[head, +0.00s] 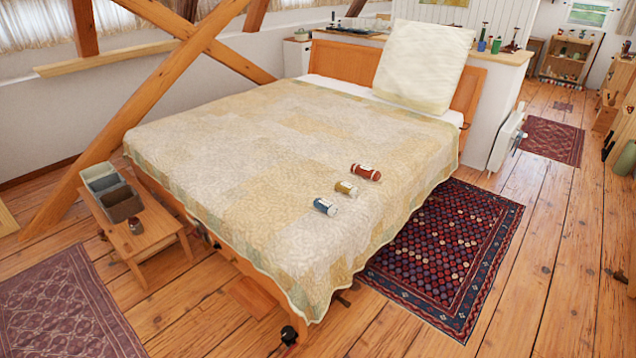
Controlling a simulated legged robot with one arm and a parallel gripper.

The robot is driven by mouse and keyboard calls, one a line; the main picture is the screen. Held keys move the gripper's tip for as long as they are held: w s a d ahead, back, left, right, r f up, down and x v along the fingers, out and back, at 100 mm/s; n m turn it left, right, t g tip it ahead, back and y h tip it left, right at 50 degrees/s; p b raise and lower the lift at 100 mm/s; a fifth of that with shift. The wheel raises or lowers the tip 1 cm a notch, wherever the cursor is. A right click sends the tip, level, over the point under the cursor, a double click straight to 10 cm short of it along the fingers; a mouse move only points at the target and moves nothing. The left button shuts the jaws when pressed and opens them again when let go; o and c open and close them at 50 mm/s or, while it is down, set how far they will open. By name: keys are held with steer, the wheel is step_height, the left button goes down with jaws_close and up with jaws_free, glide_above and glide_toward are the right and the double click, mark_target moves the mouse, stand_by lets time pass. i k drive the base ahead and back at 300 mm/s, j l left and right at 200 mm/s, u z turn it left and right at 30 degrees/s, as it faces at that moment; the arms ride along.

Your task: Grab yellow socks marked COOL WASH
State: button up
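Three small rolled bundles lie in a slanting row on the bed's quilt, near its right side. The middle one is a yellow bundle (346,188) with a pale band or label; its lettering is too small to read. A red-brown bundle (366,172) lies just behind it to the right. A blue bundle (325,206) lies in front of it to the left. The three look apart from one another, with nothing on top of them. I cannot make out my gripper in the head view.
The bed (250,190) fills the middle, with a large pale pillow (424,65) at its head. Slanted timber braces (130,110) stand at left. A low wooden bench (150,235) holds grey bins (112,192). A patterned rug (455,250) and open floor lie at right.

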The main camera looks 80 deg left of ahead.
mark_target(348, 189)
steer(key=u, duration=2.55)
steer(key=i+l, duration=0.5)
steer(key=i, duration=0.25)
steer(key=i+l, duration=0.55)
steer(key=i, duration=0.2)
steer(key=i+l+u, duration=0.1)
steer(key=i+l, duration=0.4)
steer(key=i, duration=0.25)
steer(key=i+l, duration=0.6)
steer(key=i, duration=0.1)
